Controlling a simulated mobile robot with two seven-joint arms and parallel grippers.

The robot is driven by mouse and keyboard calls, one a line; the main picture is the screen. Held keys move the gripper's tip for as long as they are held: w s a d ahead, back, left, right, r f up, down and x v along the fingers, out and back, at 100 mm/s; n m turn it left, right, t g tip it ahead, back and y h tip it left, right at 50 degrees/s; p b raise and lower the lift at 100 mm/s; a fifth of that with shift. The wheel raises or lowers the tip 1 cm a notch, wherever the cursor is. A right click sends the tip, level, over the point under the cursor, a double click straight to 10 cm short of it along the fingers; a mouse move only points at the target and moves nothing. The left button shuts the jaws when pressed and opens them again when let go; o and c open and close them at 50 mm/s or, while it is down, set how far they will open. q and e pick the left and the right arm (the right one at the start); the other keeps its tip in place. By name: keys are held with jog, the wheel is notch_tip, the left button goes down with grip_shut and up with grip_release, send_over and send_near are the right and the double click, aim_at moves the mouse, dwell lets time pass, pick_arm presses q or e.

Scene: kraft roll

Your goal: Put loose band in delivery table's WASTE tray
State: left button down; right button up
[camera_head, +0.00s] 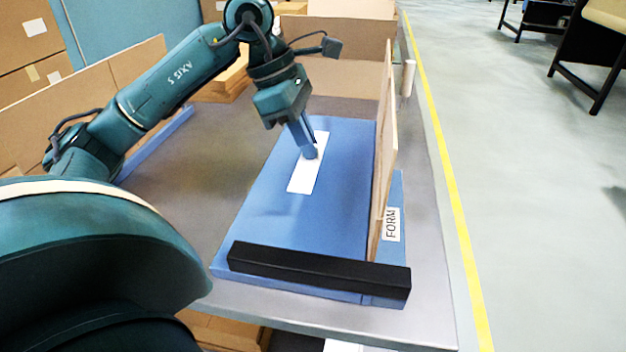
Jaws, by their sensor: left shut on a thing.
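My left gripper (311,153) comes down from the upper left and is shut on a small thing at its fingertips. The thing is too small and covered to make out, so I cannot tell whether it is the loose band. The fingertips are over a plain white strip (299,181) on the blue board (260,215); I cannot tell whether they touch it. The blue board lies on the grey table (185,175). I see no WASTE tray or WASTE label in this view. My right gripper is not in view.
A black bar (318,273) crosses the board's near end. A tall thin brown panel (385,150) stands along its right side, beside a FORM label (391,224). Cardboard boxes (335,55) stand at the back. Floor beyond the yellow line (445,160) is mostly clear.

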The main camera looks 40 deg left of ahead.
aim_at(307, 171)
pick_arm(q)
jog(key=shift+f+b, duration=0.8)
jog(key=shift+f, duration=2.05)
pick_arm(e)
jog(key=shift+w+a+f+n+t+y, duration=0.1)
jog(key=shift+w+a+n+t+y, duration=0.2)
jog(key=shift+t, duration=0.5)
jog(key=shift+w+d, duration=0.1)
pick_arm(q)
jog(key=shift+f, duration=0.25)
jog(key=c, duration=1.6)
grip_release()
